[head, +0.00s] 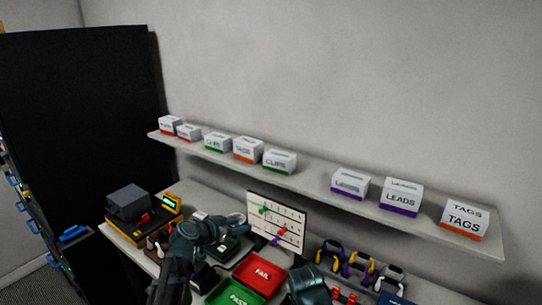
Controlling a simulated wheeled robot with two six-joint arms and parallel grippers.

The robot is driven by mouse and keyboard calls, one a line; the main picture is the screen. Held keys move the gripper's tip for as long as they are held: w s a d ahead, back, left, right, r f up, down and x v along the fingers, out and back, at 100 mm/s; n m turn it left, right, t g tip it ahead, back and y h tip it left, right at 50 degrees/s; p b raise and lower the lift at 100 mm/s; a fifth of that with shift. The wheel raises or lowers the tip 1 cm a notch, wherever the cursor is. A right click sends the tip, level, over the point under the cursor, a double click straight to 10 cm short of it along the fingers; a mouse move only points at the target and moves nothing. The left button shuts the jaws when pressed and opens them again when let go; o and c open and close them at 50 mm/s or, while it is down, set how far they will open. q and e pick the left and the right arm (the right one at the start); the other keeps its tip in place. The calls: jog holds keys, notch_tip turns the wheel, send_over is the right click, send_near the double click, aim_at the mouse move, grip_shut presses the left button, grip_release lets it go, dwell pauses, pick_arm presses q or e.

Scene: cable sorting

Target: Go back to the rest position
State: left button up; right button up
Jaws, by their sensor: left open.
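My left arm comes up from the bottom edge in the head view. My left gripper (236,220) is open above the table, left of the white board with colored marks. No cable shows between its fingers, though the view there is small and dark. Part of my right arm shows at the bottom, right of the red tray; its gripper is not in view.
A red FAIL tray (262,271) and a green PASS tray (232,291) lie in front of the board (287,211). Coiled cables (357,267) sit at right. A dark device (128,203) stands at left. A shelf (318,187) with labelled boxes runs above.

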pick_arm(q)
jog(key=s+d+f+g+y+b, duration=0.2)
jog(key=s+d+f+g, duration=0.6)
jog(key=s+d+f, duration=0.65)
jog(key=s+a+f+n+g+y+b, duration=0.1)
jog(key=s+a+y, duration=0.1)
jog(key=s, duration=0.5)
jog(key=s+a+f+n+g+y+b, duration=0.1)
jog(key=s+a+g+y, duration=0.1)
jog(key=s+y, duration=0.2)
jog(key=s, duration=0.2)
jog(key=shift+s, duration=0.4)
jog(key=shift+d, duration=0.1)
dwell(0.6)
